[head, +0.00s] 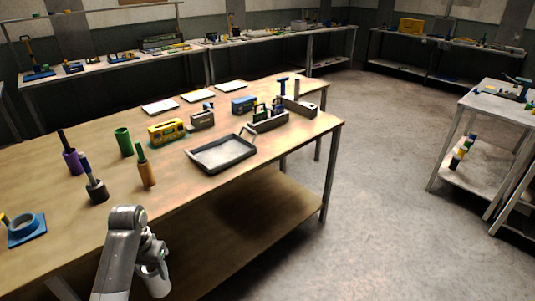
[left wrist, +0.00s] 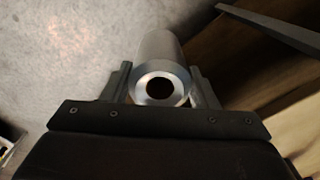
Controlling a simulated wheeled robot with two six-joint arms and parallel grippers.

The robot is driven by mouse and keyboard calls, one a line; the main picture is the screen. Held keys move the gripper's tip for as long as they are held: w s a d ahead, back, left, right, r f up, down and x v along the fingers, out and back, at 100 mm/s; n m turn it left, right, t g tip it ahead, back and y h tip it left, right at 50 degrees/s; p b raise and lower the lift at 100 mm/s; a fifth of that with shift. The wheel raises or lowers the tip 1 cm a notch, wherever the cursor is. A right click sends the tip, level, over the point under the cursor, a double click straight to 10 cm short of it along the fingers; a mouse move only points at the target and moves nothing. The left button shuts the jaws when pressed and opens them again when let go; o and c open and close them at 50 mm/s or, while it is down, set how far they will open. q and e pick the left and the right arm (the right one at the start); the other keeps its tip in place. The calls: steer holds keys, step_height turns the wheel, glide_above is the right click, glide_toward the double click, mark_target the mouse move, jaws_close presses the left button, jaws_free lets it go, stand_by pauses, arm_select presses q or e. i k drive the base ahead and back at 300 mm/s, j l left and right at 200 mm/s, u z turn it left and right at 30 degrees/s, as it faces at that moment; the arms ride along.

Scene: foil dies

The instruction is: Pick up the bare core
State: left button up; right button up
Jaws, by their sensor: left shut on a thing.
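My left gripper (left wrist: 160,90) is shut on a bare core, a plain silver-grey hollow cylinder (left wrist: 160,55). In the left wrist view its round bore faces the camera and a finger lies on each side of it. In the head view the core (head: 155,283) hangs below my left arm at the lower left, off the front edge of the bench and clear of it. The fingertips are hard to make out in the head view. My right gripper is not in view.
Concrete floor (head: 390,220) lies open to the right. Another shelf unit (head: 470,165) stands far right.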

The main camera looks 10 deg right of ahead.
mark_target(145, 171)
steer(key=i+j+z, duration=0.1)
steer(key=z, duration=0.3)
steer(key=j+z, duration=0.25)
steer(key=z, duration=0.15)
steer(key=i+j+z, duration=0.1)
steer(key=j+z, duration=0.15)
steer(key=z, duration=0.15)
